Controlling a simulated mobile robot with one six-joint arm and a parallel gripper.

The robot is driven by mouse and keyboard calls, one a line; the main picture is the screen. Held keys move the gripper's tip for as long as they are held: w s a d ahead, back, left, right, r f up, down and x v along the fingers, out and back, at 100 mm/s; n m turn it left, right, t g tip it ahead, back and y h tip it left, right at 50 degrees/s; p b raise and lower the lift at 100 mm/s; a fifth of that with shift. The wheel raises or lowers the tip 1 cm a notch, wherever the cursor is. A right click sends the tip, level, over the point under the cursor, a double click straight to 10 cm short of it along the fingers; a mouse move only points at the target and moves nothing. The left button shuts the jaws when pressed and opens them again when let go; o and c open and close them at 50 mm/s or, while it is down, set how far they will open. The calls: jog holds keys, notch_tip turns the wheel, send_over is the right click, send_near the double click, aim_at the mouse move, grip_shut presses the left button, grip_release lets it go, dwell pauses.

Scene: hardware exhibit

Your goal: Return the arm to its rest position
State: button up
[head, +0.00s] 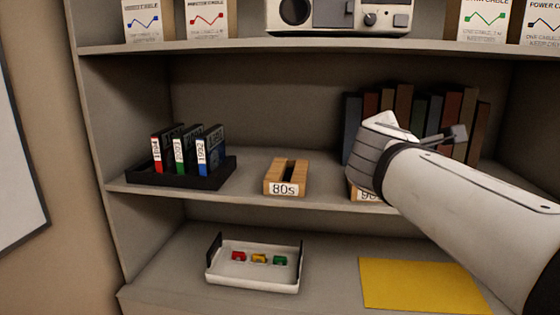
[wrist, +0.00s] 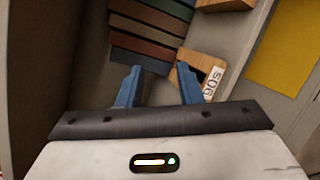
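My arm reaches in from the right in the head view, in front of the middle shelf. Its wrist hides part of the row of books and most of the wooden 90s holder (head: 362,195). My gripper (wrist: 158,72) shows in the wrist view with its two blue fingers spread apart and nothing held between them. The 90s holder (wrist: 211,88) is just beyond the right finger in that view; I cannot tell whether they touch. In the head view only a small dark part of the gripper (head: 455,136) shows past the wrist.
Books (head: 403,105) stand at the middle shelf's back. A wooden 80s holder (head: 285,190) and a black tray (head: 228,178) of labelled cartridges sit left. Below are a white tray (head: 252,280) with coloured pieces and a yellow sheet (head: 420,285). An upper shelf (head: 235,46) runs overhead.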

jog(key=s+f+m+g+y, duration=0.1)
jog(key=s+f+m+g, duration=0.35)
jog(key=f, duration=0.55)
jog(key=s+f+m+g+y, duration=0.25)
jog(key=s+f+m, duration=0.3)
jog(key=f, duration=0.45)
jog(key=s+a+f+m+g+y, duration=0.3)
jog(key=s+a+f+m+g, duration=0.1)
jog(key=s+f+m, duration=0.4)
notch_tip(320, 180, down, 2)
jog(key=shift+a+f+y, duration=0.15)
jog(key=shift+a+y, duration=0.2)
jog(key=shift+a, duration=0.35)
